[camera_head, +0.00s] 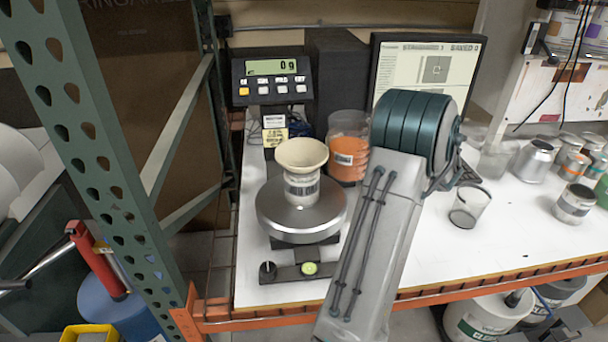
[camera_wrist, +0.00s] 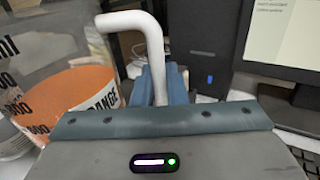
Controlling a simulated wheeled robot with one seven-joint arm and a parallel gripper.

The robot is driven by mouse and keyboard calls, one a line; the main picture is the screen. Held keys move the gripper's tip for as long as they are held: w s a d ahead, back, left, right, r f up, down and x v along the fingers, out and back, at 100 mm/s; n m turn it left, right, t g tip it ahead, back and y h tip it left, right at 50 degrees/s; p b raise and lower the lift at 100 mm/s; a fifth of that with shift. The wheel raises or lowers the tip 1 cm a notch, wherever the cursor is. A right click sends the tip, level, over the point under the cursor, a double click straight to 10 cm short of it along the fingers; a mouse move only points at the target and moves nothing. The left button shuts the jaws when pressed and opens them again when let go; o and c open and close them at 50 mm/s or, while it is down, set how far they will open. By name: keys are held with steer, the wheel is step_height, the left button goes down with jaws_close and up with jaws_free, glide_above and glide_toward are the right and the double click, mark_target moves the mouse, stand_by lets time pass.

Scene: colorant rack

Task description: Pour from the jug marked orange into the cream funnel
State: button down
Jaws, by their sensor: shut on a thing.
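My gripper is shut on the handle. In the head view my arm hides the gripper and handle. The cream funnel (camera_head: 301,152) sits on a small labelled container (camera_head: 302,190) on the round scale pan (camera_head: 270,215). I cannot tell whether the jug touches the bench.
The scale display (camera_head: 271,67) reads 0 g. A monitor (camera_head: 428,65) stands behind my arm. An empty clear cup (camera_head: 469,205) and several cans (camera_head: 574,203) stand to the right. A green rack post (camera_head: 100,150) rises at left. The front right bench is clear.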

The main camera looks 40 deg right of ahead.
stand_by(0.4)
steer(key=shift+r, duration=0.1)
steer(key=shift+s+a+r+n, duration=0.1)
steer(key=shift+r+n, duration=0.3)
steer(key=shift+r, duration=0.05)
steer(key=shift+a+r+n, duration=0.1)
steer(key=shift+r+n, duration=0.4)
steer(key=shift+r, duration=0.15)
steer(key=r, duration=0.2)
steer(key=a+r+n+p, duration=0.1)
steer(key=r, duration=0.2)
steer(key=r+n+p, duration=0.1)
steer(key=r, duration=0.1)
steer(key=shift+a+r, duration=0.15)
steer(key=shift+a, duration=0.05)
steer(key=shift+a+n, duration=0.1)
steer(key=shift+n, duration=0.3)
steer(key=a+r+n, duration=0.3)
steer(key=r, duration=0.2)
steer(key=shift+w+a+r, duration=0.15)
steer(key=shift+w+a, duration=0.05)
steer(key=shift+a, duration=0.05)
